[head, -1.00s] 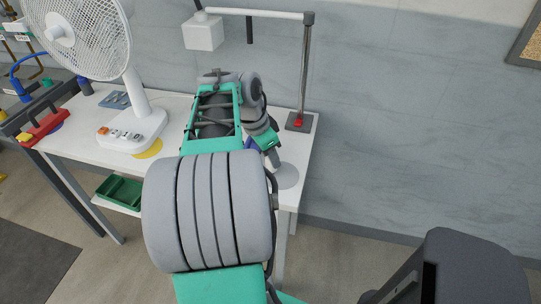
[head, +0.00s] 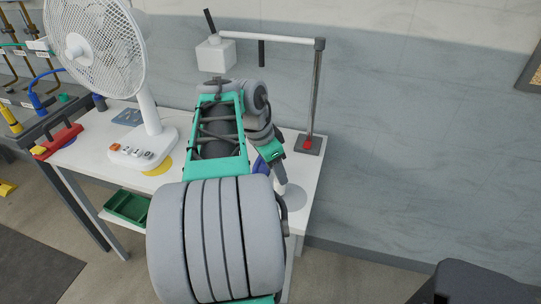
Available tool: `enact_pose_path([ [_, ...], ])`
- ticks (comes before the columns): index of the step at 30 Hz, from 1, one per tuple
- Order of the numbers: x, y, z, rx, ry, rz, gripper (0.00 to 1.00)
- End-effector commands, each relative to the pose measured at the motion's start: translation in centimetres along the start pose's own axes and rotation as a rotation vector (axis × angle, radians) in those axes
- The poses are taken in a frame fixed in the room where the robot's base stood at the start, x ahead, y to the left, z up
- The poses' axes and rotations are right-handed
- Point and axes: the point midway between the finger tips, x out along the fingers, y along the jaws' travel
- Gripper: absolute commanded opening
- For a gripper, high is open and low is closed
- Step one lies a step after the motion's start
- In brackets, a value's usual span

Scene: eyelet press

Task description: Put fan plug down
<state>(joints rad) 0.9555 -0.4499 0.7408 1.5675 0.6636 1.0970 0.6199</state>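My gripper (head: 277,163) is over the right part of the white table (head: 308,180), in front of the lamp stand. Its green end points down and to the right. A small pale piece (head: 281,177) shows at the gripper's tip; it may be the fan plug, but it is too small to be sure. My arm hides much of the gripper, and the fingers cannot be made out. A grey round spot (head: 295,196) lies on the table just below the tip. The white fan (head: 147,148) stands at the table's left.
A lamp stand (head: 313,100) rises at the table's back right, with a red part on its base. A blue disc (head: 260,166) is partly hidden beside my gripper. A green bin (head: 128,207) sits on the lower shelf.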

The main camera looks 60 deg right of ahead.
Motion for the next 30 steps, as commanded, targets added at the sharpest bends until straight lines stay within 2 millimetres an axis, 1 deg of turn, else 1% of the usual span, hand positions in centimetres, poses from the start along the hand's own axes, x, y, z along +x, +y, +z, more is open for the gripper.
enact_pose_path([
  [1, -1.7, -0.1, 0.0, -0.001, 0.0, -0.003, 0.52],
  [3, -3.6, -0.1, 0.0, -0.001, 0.0, -0.003, 0.52],
  [7, -6.4, -0.1, -0.1, -0.001, -0.001, -0.001, 0.52],
  [10, -7.5, -0.1, 0.0, -0.001, 0.0, 0.0, 0.52],
  [14, -7.9, 0.0, 0.1, -0.007, -0.001, 0.0, 0.52],
  [16, -8.1, -0.5, 1.2, -0.073, 0.002, -0.016, 0.52],
  [17, -8.2, -0.9, 2.2, -0.134, 0.003, -0.03, 0.52],
  [19, -8.8, -2.1, 6.1, -0.361, 0.009, -0.084, 0.52],
  [20, -9.1, -2.5, 8.5, -0.49, 0.012, -0.116, 0.52],
  [21, -9.5, -2.9, 12.3, -0.692, 0.017, -0.168, 0.52],
  [23, -10.1, -2.5, 18.6, -1.014, 0.022, -0.259, 0.52],
  [24, -10.4, -1.5, 22.8, -1.221, 0.024, -0.321, 0.52],
  [26, -10.6, 0.7, 28.4, -1.506, 0.023, -0.413, 0.52],
  [27, -10.6, 2.6, 31.6, -1.672, 0.019, -0.469, 0.52],
  [28, -10.5, 4.0, 33.6, -1.778, 0.016, -0.507, 0.52],
  [30, -10.2, 7.0, 36.9, -1.968, 0.005, -0.576, 0.52],
])
